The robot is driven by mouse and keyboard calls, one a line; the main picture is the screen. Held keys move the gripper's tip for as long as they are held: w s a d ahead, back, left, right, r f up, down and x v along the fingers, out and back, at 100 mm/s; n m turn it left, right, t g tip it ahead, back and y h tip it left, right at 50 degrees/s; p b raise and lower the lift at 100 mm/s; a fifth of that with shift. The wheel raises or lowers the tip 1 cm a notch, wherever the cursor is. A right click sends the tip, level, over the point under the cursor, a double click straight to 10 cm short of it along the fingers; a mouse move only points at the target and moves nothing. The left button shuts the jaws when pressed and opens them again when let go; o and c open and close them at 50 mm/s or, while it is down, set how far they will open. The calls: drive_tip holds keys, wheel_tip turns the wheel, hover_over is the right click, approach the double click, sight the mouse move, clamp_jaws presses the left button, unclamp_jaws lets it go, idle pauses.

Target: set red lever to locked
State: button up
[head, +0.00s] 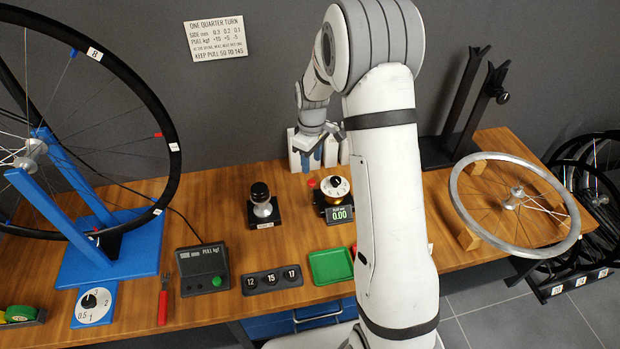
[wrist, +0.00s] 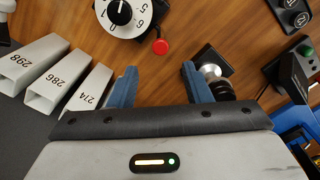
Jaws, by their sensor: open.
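A small round red knob (head: 311,183) sits beside the white-dialled gauge (head: 335,187); it may be the end of the red lever. In the wrist view the red knob (wrist: 160,46) lies just beyond the gap between my fingertips, beside the numbered dial (wrist: 122,14). In the head view my gripper (head: 318,158) hangs behind the gauge, near the white tubes, partly hidden by my arm.
Numbered white tubes (wrist: 62,84) stand close beside one finger. A black-and-silver knobbed post (head: 262,205) stands left of the gauge. A green tray (head: 330,266), a pull meter (head: 203,270) and a red-handled tool (head: 163,300) lie nearer.

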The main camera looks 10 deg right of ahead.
sight(311, 181)
wheel_tip(311, 181, down, 8)
drive_tip(key=shift+r, duration=0.25)
clamp_jaws()
idle(0.5)
